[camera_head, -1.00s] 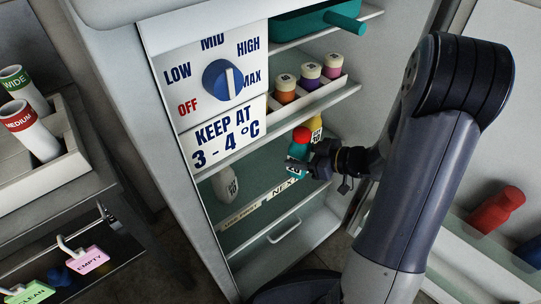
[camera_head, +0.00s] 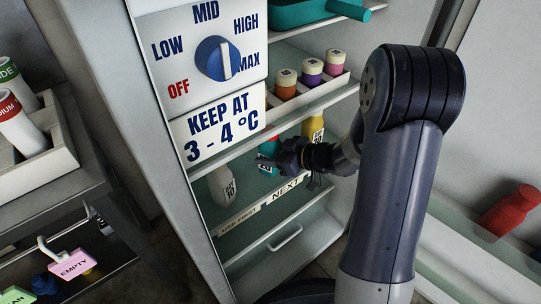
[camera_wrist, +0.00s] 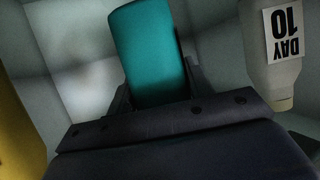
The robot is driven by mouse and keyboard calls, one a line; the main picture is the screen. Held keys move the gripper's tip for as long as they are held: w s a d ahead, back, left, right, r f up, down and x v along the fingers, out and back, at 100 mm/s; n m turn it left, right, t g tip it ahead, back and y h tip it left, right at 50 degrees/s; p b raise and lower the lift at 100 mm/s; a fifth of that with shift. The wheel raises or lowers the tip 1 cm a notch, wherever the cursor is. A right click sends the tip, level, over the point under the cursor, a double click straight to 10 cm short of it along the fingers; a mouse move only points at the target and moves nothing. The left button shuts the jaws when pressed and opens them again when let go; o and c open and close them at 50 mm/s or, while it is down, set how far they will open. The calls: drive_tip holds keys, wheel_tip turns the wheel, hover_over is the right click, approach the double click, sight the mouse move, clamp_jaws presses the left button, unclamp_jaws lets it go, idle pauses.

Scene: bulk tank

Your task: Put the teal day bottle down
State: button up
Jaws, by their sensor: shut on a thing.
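The teal day bottle (camera_wrist: 151,48) is between my gripper's fingers in the wrist view, and they are shut on it. In the head view the teal bottle (camera_head: 267,158) shows only in part behind my gripper (camera_head: 268,162). My gripper reaches into the open fridge, over the shelf with the NEXT strip (camera_head: 287,189). I cannot tell whether the bottle's base touches the shelf. A white day 10 bottle (camera_head: 221,186) stands to the left; it also shows in the wrist view (camera_wrist: 275,55). A yellow bottle (camera_head: 313,128) stands to the right, partly hidden.
Above, a glass shelf (camera_head: 300,113) carries a rack of small capped vials (camera_head: 311,72), close over my gripper. A dial panel (camera_head: 213,60) borders the opening on the left. A red bottle (camera_head: 510,208) lies in the door shelf at right. Clear shelf shows between the white and teal bottles.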

drive_tip(key=o, duration=0.7)
drive_tip(key=shift+f, duration=0.15)
drive_tip(key=o, duration=0.5)
drive_tip(key=shift+c, duration=0.2)
drive_tip(key=shift+r, duration=0.3)
drive_tip(key=p+v, duration=0.4)
drive_tip(key=v, duration=0.8)
drive_tip(key=shift+f, duration=0.15)
